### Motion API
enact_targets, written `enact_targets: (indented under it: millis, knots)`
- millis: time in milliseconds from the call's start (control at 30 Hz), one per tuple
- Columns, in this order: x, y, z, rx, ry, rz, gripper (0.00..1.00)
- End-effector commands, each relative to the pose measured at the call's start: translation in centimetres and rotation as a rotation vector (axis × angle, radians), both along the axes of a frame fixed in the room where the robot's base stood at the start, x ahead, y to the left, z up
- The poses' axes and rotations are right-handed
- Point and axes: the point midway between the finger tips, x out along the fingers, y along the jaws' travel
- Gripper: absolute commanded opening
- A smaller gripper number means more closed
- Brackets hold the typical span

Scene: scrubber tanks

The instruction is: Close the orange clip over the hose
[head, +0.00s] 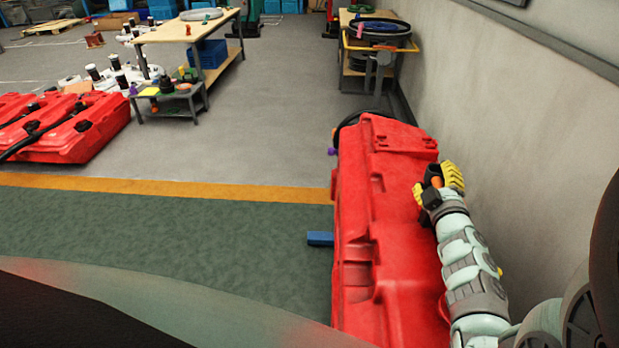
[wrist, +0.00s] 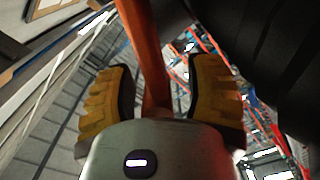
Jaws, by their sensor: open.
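A red scrubber tank (head: 385,230) stands right of centre in the head view. My gripper (head: 441,179) is at its right side, near the far end, with yellow fingers open. The orange clip (head: 437,182) shows as a small patch at the fingers. In the wrist view, the orange clip (wrist: 150,50) is a long strip running from the top edge down between the two spread yellow fingers. My gripper (wrist: 160,85) has a finger on each side of it; I cannot tell if either touches. A large dark shape, possibly the hose, fills the upper right of the wrist view.
A grey wall (head: 500,120) runs close along the right, leaving a narrow gap beside the tank. Other red tanks (head: 75,128) lie at the left. A low grey table (head: 170,98), a workbench (head: 185,32) and a cart (head: 375,50) stand farther back. The middle floor is clear.

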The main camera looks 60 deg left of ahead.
Motion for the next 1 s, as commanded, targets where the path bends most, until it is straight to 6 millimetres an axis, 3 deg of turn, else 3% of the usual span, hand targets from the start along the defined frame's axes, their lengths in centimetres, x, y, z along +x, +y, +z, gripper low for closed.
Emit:
enact_targets:
  millis: [267,1000]
  knots:
    - [0.0,-0.1,0.9,-0.004,-0.002,0.0,0.52]
    - [-0.2,0.1,8.3,0.0,-0.003,0.006,0.52]
